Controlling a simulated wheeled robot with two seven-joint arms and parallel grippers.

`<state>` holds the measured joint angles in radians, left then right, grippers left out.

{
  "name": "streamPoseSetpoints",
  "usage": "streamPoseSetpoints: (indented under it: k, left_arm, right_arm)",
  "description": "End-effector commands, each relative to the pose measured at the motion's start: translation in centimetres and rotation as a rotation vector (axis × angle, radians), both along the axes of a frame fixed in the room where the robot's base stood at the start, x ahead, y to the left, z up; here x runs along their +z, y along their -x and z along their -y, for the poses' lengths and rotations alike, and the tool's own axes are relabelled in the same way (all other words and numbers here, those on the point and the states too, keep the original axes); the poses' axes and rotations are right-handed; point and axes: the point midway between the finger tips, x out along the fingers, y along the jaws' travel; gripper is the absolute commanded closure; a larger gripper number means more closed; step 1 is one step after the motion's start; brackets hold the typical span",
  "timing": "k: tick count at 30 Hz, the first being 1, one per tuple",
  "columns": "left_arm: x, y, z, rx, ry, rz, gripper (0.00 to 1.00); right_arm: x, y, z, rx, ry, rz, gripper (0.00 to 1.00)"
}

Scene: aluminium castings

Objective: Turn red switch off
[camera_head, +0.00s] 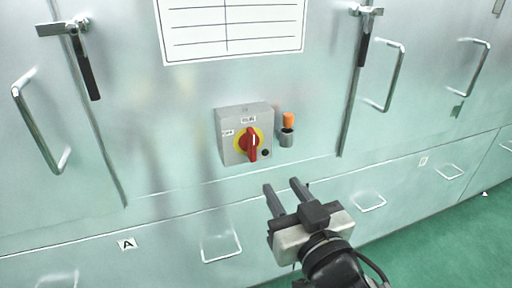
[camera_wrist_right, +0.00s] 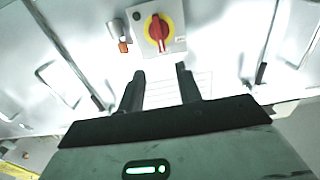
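The red switch (camera_head: 252,144) is a red rotary handle on a yellow disc, on a grey box (camera_head: 231,113) fixed to the metal cabinet front. Its handle stands roughly upright in the head view. A label reading "OFF" is at the left of the disc. The switch also shows in the right wrist view (camera_wrist_right: 157,31), ahead of the fingers. My right gripper (camera_head: 283,188) is open and empty, below and slightly right of the switch box in the head view, apart from it. It also shows in the right wrist view (camera_wrist_right: 160,80). My left gripper is not in view.
An orange-topped item in a small grey holder (camera_head: 287,139) is just right of the switch box. Cabinet handles (camera_head: 40,125) and latches (camera_head: 84,60) stick out on both sides. Drawer handles (camera_head: 221,247) lie below. Green floor (camera_head: 440,240) is clear at lower right.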

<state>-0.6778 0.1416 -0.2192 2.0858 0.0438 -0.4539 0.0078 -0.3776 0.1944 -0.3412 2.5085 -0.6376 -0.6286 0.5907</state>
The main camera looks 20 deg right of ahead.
Motion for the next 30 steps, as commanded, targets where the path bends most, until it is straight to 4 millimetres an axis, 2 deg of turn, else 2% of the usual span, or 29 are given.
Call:
streamPoseSetpoints:
  k: [1,5,11,13,21,25,30]
  left_arm:
    - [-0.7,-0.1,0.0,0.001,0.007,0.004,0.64]
    - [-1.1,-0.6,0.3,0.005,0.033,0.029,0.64]
    - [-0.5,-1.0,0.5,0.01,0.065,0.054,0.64]
    - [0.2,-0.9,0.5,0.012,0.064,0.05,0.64]
    - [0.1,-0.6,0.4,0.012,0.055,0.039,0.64]
    - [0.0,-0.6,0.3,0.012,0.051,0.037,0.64]
    - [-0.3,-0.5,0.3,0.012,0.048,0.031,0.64]
  right_arm:
    - [-0.4,-0.5,0.0,0.001,0.002,0.006,0.65]
    - [-0.6,-1.9,-0.1,0.004,0.006,0.006,0.65]
    - [-0.3,-5.1,-0.2,0.003,0.007,0.001,0.65]
    - [0.1,-6.7,-0.3,0.003,0.007,-0.003,0.65]
    - [0.0,-12.2,-0.5,0.003,0.006,-0.005,0.65]
    - [-0.1,-13.9,-0.5,0.002,0.006,-0.005,0.65]
    - [-0.2,-15.0,-0.6,0.003,0.004,-0.005,0.65]
